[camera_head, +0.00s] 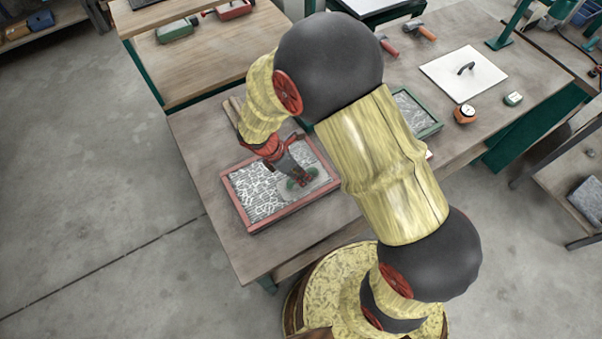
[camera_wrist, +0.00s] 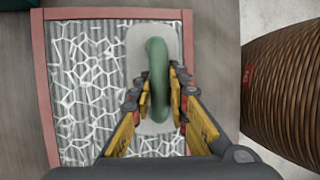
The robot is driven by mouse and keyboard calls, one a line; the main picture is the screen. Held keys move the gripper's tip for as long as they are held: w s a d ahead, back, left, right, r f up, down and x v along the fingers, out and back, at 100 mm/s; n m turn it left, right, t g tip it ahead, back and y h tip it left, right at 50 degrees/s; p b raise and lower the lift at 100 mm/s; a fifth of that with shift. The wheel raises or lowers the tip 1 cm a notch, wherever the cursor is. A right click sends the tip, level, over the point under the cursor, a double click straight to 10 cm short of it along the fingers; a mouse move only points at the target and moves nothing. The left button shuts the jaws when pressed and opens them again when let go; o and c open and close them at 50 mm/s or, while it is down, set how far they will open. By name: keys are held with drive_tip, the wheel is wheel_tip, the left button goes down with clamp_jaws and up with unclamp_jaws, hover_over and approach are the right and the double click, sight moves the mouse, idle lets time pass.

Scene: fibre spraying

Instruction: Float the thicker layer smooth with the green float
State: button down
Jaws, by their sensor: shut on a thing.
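My gripper (camera_head: 300,178) is shut on the green handle (camera_wrist: 158,70) of the green float, one finger on each side in the wrist view. The float's pale grey plate (camera_wrist: 138,42) lies flat over the right part of a red-framed panel (camera_wrist: 46,85); whether it touches the surface cannot be told. The panel also shows in the head view (camera_head: 243,216). White net-like fibre strands (camera_wrist: 85,80) cover the grey layer on its left. Part of the layer is hidden under the float and my gripper. A green-framed panel (camera_head: 431,131) is partly hidden behind my arm.
The workbench (camera_head: 205,150) has bare room left of the red frame.

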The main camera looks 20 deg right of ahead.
sight(287, 187)
drive_tip(key=shift+f, duration=0.2)
idle(0.4)
